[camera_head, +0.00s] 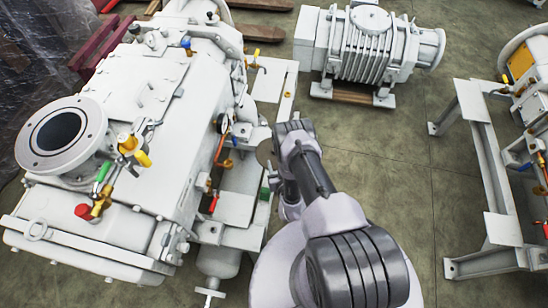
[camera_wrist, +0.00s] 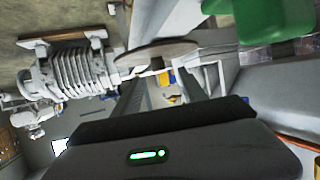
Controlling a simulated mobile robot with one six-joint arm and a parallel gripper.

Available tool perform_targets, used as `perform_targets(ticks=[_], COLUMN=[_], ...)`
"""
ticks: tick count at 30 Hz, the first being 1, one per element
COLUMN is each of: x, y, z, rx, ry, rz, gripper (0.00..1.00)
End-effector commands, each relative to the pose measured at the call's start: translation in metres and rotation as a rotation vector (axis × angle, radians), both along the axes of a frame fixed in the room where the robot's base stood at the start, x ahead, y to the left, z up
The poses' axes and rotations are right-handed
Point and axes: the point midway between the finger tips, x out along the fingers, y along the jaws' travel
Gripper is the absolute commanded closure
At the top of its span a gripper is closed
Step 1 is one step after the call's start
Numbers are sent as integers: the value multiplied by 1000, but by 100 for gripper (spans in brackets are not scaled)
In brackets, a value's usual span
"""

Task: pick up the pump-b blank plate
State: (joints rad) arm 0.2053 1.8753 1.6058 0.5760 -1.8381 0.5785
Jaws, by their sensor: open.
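A thin brownish disc, which looks like the blank plate (camera_head: 264,153), shows beside the end of my arm in the head view, next to the large white pump. It appears nearly edge-on in the wrist view (camera_wrist: 156,54), above my gripper. My gripper (camera_wrist: 155,122) shows as a dark body with a green light along the bottom of the wrist view. It is open, and a visible gap lies between its dark edge and the disc. What supports the disc cannot be made out.
The large white pump (camera_head: 150,95) with valves and a round flange fills the left. A green block (camera_head: 265,193) sits on its frame near my arm. A ribbed white pump (camera_head: 360,50) stands behind. A grey stand (camera_head: 487,150) is at right. Floor between them is clear.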

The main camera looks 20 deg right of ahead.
Motion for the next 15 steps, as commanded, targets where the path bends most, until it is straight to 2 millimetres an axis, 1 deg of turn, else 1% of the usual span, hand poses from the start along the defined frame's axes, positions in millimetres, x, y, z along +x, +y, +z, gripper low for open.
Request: perform_targets(ticks=[1,5,10,12,15], x=[10,24,53,63,71], y=[-2,-5,-16,-17,-19], z=[-9,-12,-28,-31,-31], rx=[1,1,-1,1,0], ry=[-3,-1,-3,-1,0], rz=[1,1,-1,0,0], gripper=[50,50,50,50,50])
